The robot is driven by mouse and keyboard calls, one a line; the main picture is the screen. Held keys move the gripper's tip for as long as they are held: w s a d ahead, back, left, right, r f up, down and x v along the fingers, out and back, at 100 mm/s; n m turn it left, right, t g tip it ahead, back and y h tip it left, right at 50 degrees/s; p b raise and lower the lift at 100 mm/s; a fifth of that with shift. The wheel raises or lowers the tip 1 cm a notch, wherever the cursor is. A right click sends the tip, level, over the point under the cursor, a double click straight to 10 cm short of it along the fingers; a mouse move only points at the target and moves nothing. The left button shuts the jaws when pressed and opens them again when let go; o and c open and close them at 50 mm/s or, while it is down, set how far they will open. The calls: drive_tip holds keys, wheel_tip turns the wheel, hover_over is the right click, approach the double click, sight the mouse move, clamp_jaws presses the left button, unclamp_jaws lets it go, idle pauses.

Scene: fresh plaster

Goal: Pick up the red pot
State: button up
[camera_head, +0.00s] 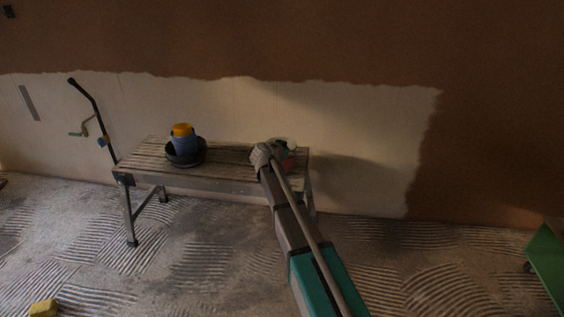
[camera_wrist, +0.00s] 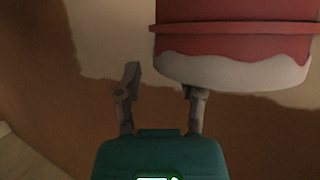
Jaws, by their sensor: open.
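The red pot (camera_wrist: 235,40) fills the upper right of the wrist view, with an uneven white band along its lower edge there. In the head view the red pot (camera_head: 291,158) is on the right end of the bench, partly hidden by my arm. My gripper (camera_wrist: 160,78) is open, with nothing between its fingers. In the wrist view the pot lies right of the middle, over the right finger's tip, and the left finger is apart from it. I cannot tell whether the right finger touches it. In the head view my gripper (camera_head: 262,156) is beside the pot.
The slatted bench (camera_head: 225,180) stands before the half-plastered wall. A black bowl (camera_head: 187,158) with a blue and yellow object (camera_head: 182,137) is on its left part. A long-handled tool (camera_head: 92,110) leans at the left. A yellow block (camera_head: 43,308) and a green object (camera_head: 548,262) are on the floor.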

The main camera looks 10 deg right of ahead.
drive_tip(key=shift+b+x, duration=0.35)
drive_tip(key=shift+x, duration=1)
clamp_jaws()
